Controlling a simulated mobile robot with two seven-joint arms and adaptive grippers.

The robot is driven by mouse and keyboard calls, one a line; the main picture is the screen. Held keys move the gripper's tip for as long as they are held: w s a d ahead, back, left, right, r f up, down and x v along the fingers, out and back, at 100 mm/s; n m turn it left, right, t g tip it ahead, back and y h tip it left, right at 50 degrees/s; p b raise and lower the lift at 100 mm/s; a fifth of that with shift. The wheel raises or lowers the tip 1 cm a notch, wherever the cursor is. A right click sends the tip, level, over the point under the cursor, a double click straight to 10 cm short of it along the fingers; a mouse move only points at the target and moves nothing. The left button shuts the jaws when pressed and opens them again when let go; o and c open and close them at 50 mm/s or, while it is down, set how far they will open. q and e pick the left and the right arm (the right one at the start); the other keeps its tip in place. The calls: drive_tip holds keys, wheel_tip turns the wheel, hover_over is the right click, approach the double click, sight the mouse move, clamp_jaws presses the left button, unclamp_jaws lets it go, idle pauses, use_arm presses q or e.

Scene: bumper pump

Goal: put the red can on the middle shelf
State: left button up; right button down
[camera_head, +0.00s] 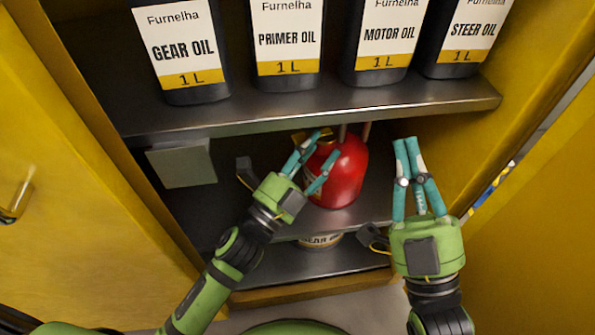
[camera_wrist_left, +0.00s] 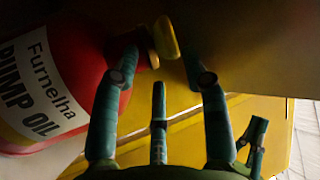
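The red can (camera_head: 345,175) appears to stand upright on the middle shelf (camera_head: 375,208), under the upper shelf. Its label and yellow cap show in the left wrist view, where the red can (camera_wrist_left: 75,60) fills the left side. My left gripper (camera_head: 323,155) is in front of the can's left side with its fingers spread. In the left wrist view the left gripper (camera_wrist_left: 160,45) has the yellow cap (camera_wrist_left: 165,38) near and between its fingertips; contact cannot be told. My right gripper (camera_head: 406,145) is shut and empty, to the right of the can.
Several dark oil bottles (camera_head: 288,45) stand on the upper shelf (camera_head: 300,108). A tin (camera_head: 320,240) is partly hidden on the bottom shelf (camera_head: 330,265). A grey box-like panel (camera_head: 182,163) is at the left. Yellow cabinet walls (camera_head: 470,165) close in both sides.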

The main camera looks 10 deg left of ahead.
use_arm(q)
drive_tip(key=v, duration=0.7)
